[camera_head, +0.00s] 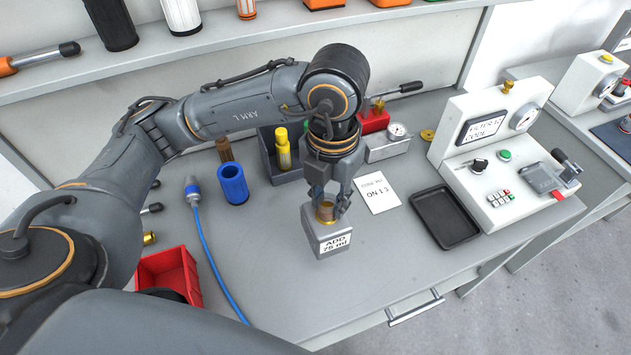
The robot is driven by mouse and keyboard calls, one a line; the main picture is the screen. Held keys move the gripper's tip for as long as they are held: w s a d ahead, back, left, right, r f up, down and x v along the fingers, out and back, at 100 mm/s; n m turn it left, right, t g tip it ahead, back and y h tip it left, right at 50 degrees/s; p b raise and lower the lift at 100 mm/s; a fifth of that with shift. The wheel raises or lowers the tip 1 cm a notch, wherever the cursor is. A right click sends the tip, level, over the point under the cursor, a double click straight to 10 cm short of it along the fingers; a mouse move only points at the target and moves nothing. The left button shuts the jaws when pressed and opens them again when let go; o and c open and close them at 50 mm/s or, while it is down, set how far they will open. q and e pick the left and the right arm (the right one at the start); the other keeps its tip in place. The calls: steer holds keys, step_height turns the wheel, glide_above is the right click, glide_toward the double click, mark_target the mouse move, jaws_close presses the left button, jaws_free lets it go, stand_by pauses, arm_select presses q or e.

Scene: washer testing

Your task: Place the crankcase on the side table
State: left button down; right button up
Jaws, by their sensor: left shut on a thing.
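A small grey box (323,244) with a brass neck and a label reading "ADD 75 ml" is at the middle of the bench; it looks like the crankcase. My left gripper (327,205) comes down from above and is shut on its brass neck. I cannot tell whether the box touches the bench or hangs just above it. A second table (593,150) stands at the right, past a gap, and may be the side table. My right gripper is not in view.
The grey bench (380,270) is clear in front of the box. A black tray (446,217) and a white control unit (495,150) stand to the right. A blue cup (232,184), a blue hose (212,262) and a red bin (168,272) lie to the left.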

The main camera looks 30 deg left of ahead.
arm_select(q)
steer(key=shift+w+a+f, duration=0.2)
steer(key=shift+w+a, duration=0.1)
steer(key=shift+a, duration=0.15)
steer(key=shift+w+a+f, duration=0.2)
steer(key=shift+w+a, duration=0.05)
steer(key=shift+a, duration=0.2)
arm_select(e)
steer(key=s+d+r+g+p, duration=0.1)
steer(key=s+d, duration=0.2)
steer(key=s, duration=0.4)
arm_select(q)
steer(key=w+a+f+p, duration=0.4)
steer(key=w+a+f, duration=0.2)
steer(key=f, duration=0.5)
steer(key=shift+w+a+f, duration=0.2)
steer(key=shift+w+a, duration=0.2)
steer(key=shift+w, duration=0.5)
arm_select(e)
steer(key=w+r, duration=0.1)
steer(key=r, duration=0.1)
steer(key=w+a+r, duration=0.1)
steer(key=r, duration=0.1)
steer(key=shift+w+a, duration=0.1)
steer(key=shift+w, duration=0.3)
